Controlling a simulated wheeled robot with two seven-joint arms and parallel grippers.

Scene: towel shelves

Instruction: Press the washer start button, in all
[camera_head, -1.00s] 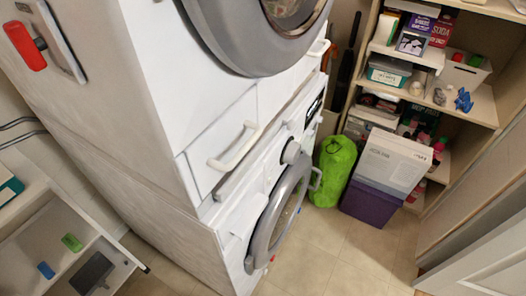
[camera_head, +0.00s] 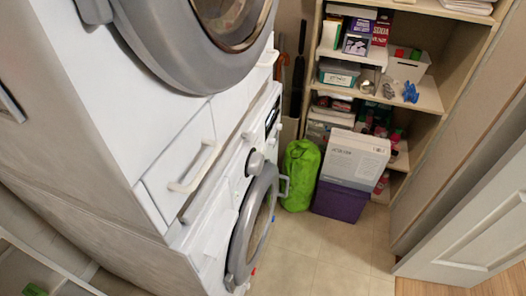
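The washer (camera_head: 214,216) is the lower white machine of a stack at the left. Its front faces right, with a grey round door (camera_head: 252,226) that looks closed. A round knob (camera_head: 255,163) and a dark display (camera_head: 272,116) sit on its control panel above the door. I cannot make out which part is the start button. The upper machine (camera_head: 95,120) has a large grey round door (camera_head: 200,40) and a white drawer handle (camera_head: 193,172) shows below it. Neither of my grippers is in view.
A green bag (camera_head: 300,175) stands on the floor past the washer, beside a purple box (camera_head: 340,201) with a white box (camera_head: 355,160) on top. Wooden shelves (camera_head: 425,125) stand behind. A white panelled door (camera_head: 470,240) is at the right. The tiled floor (camera_head: 310,260) between is clear.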

